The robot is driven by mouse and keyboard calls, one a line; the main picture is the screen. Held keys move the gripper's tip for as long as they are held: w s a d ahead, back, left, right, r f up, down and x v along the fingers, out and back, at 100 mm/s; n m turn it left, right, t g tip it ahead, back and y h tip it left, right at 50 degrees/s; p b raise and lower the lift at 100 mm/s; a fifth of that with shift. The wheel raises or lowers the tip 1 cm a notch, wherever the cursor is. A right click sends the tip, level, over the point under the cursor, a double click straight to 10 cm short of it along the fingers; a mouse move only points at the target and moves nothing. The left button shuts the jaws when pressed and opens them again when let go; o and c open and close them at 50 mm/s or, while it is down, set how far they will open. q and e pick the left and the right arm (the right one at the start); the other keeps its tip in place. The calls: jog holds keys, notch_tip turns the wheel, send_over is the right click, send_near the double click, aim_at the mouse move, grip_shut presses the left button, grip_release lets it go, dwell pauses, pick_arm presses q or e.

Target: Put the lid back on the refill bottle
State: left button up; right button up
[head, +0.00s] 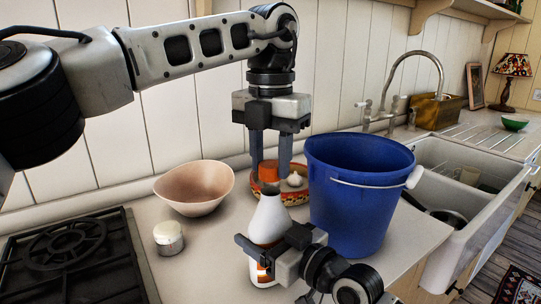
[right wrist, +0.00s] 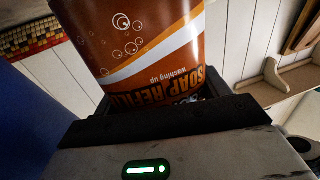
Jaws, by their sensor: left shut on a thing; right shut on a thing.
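The refill bottle (head: 267,220) has a white upper part and an orange-brown label. It stands upright on the worktop. My right gripper (head: 264,248) is shut around its body. In the right wrist view, the bottle's label (right wrist: 150,50) reads "soap refill" and fills the space between the fingers; the bottle's top is out of that view. My left gripper (head: 270,172) points down and is shut on the orange lid (head: 268,173). The lid is right over the bottle's neck. I cannot tell whether lid and neck touch.
A blue bucket (head: 355,200) stands close on the right. Behind the bottle is a patterned tray (head: 296,198) with a small white item. A pinkish bowl (head: 195,187) and a white jar (head: 168,238) are to the left, beside the hob (head: 70,262). The sink (head: 455,215) is far right.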

pick_arm(q)
jog(key=shift+f, duration=0.9)
jog(key=shift+f, duration=0.5)
